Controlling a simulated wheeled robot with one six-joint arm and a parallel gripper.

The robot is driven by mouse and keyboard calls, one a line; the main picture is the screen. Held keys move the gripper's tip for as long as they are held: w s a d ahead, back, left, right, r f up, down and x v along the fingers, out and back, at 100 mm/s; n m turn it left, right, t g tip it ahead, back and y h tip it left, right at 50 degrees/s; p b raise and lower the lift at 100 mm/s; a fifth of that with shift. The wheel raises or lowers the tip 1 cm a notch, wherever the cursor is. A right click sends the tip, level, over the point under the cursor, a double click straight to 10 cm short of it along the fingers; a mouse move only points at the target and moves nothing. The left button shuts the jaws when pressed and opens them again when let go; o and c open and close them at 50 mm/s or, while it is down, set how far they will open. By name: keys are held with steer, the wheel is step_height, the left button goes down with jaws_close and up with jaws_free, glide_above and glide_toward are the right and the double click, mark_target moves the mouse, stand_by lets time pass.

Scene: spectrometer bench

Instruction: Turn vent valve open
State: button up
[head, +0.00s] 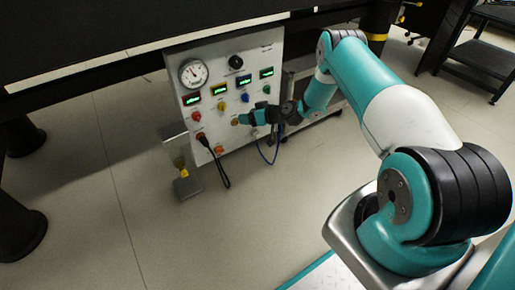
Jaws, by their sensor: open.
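A white control panel (232,80) stands upright under the dark bench. It carries a round gauge (194,73), a black knob (236,62) and several small coloured knobs, including red (196,116), orange (222,106), blue (245,98) and green (266,89) ones. The labels are too small to read, so I cannot tell which one is the vent valve. My gripper (243,120) is at the lower middle of the panel, open, beside a small yellow-orange knob (235,122). I cannot tell whether the fingers are around it or touch it. My wrist hides the panel's lower right.
A black cable (217,165) and a blue cable (268,157) hang from the panel's lower part. A small metal stand with a yellow part (182,168) is at the panel's left. Dark bench legs (22,230) stand at left. The floor in front is clear.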

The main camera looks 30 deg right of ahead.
steer(key=s+d+f+m+t+h, duration=0.1)
steer(key=s+d+f+t, duration=0.15)
steer(key=f, duration=0.35)
steer(key=s+d+f+m+t+h, duration=0.1)
steer(key=s+d+f+t, duration=0.15)
steer(key=f, duration=0.25)
steer(key=m+t+h, duration=0.2)
steer(key=m+h, duration=0.1)
steer(key=h, duration=0.1)
glide_toward(257, 135)
steer(key=shift+w+b, duration=4.95)
steer(key=shift+b, duration=2.4)
steer(key=c, duration=0.9)
